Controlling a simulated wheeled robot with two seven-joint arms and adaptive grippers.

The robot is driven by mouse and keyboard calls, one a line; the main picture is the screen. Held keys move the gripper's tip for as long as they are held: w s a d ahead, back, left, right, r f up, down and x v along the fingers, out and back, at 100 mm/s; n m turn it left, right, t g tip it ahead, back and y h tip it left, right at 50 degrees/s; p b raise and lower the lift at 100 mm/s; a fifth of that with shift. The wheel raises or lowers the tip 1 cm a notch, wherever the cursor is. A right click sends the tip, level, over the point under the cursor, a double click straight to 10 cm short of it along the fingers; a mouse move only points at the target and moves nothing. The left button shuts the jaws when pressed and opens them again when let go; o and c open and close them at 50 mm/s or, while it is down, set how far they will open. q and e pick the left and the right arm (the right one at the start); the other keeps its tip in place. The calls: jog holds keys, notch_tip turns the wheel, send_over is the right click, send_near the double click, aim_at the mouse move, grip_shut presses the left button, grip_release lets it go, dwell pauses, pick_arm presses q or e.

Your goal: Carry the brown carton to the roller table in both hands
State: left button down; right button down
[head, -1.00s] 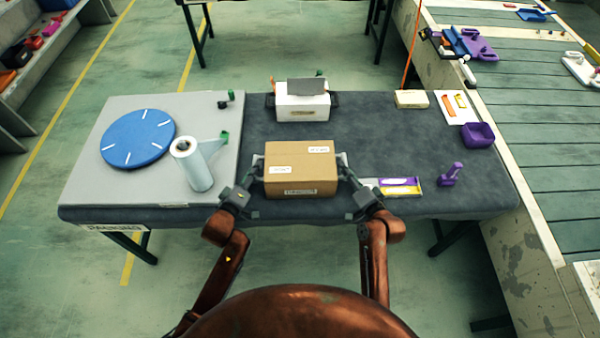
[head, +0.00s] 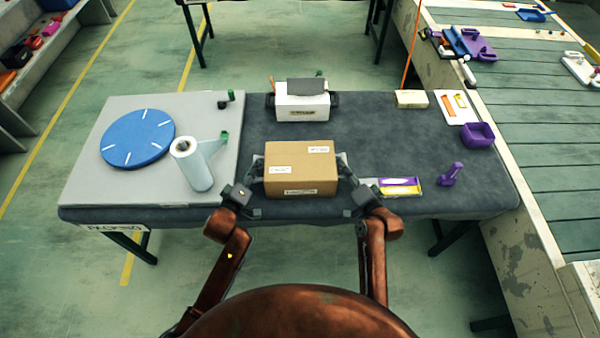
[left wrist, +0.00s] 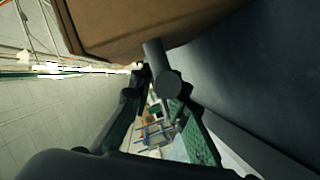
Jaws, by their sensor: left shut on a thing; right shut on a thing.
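The brown carton (head: 300,180), with white labels, is at the front middle of the dark padded table in the head view. It looks level; I cannot tell whether it touches the mat. My left gripper (head: 257,170) is at its left side and my right gripper (head: 344,168) at its right side, both shut on it. In the left wrist view the carton (left wrist: 140,25) fills the top, and my left fingers (left wrist: 152,95) close around a grey cylindrical handle (left wrist: 157,55) at its side. The right grip is small in view. A long slatted table (head: 530,120), probably the roller table, runs along the right.
A white box (head: 302,108) stands behind the carton. Left are a film roll (head: 192,165) and a blue turntable (head: 138,138). Right are a purple and yellow pack (head: 400,187), a purple tape tool (head: 450,174) and a purple bin (head: 478,135). The slatted table's near part is clear.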

dwell(0.7)
